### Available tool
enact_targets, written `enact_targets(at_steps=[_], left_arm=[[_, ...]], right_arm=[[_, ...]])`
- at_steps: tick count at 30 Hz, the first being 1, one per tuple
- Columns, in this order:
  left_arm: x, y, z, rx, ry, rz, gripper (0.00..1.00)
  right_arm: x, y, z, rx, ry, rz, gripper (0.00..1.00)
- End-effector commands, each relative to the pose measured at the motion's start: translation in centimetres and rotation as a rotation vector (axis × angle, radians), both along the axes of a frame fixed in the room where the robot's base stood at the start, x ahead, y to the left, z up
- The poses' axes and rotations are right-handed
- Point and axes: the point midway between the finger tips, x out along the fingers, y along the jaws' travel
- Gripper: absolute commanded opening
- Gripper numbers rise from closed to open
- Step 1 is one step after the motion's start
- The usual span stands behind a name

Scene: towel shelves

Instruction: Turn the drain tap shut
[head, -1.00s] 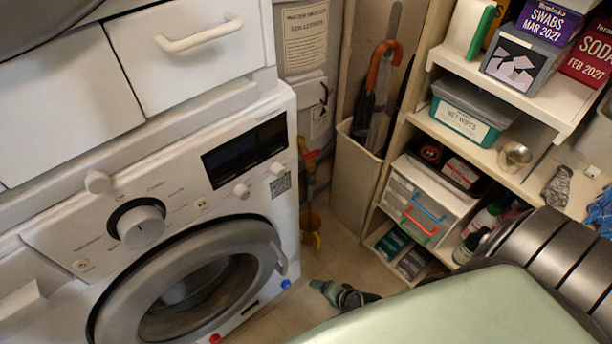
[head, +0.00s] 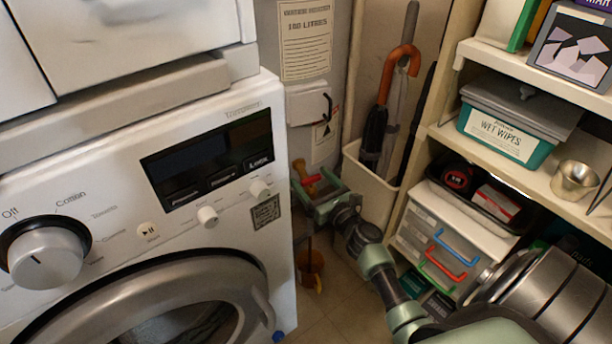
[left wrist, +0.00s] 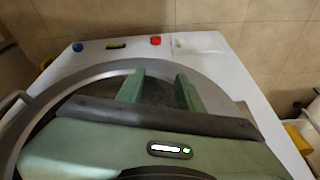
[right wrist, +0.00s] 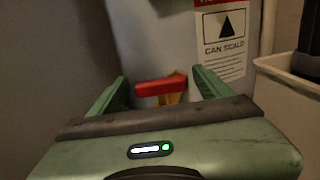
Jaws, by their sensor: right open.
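The drain tap has a red lever (head: 309,181) and a brass-coloured body. It is on the grey tank, in the gap between the washing machine and the umbrella stand. In the right wrist view the red lever (right wrist: 160,87) lies crosswise ahead, in the space between the fingers; the brass part (right wrist: 172,99) shows below it. My right gripper (head: 313,187) is open at the tap, with no clear contact on the lever. My left gripper (left wrist: 160,85) is open and empty, facing the washing machine's round door; it is outside the head view.
The washing machine (head: 110,182) fills the left. A cream umbrella stand (head: 371,181) stands close right of the tap, with shelves (head: 545,178) beyond. The tank's paper label (head: 305,40) hangs above. The gap is narrow.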

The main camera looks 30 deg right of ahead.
Motion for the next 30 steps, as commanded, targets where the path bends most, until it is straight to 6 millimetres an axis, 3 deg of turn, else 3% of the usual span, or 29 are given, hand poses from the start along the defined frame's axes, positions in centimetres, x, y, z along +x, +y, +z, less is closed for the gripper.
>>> enact_targets(at_steps=[7,17,21,24,30], left_arm=[[0.0,0.0,-0.5,0.000,-0.001,0.000,0.36],[0.0,0.0,-0.5,0.000,-0.001,0.000,0.36],[0.0,0.0,-0.5,0.000,-0.001,0.000,0.36],[0.0,0.0,-0.5,0.000,-0.001,0.000,0.36],[0.2,0.0,-0.9,-0.001,-0.007,0.000,0.36]], right_arm=[[3.0,-0.2,-0.1,-0.003,0.001,0.000,0.78],[3.3,-0.1,-0.1,-0.003,0.002,0.000,0.78],[3.3,-0.1,-0.1,-0.003,0.002,0.000,0.39],[3.3,-0.1,-0.1,-0.003,0.002,0.000,0.16],[3.4,-0.1,-0.2,0.004,-0.001,-0.067,0.16]])
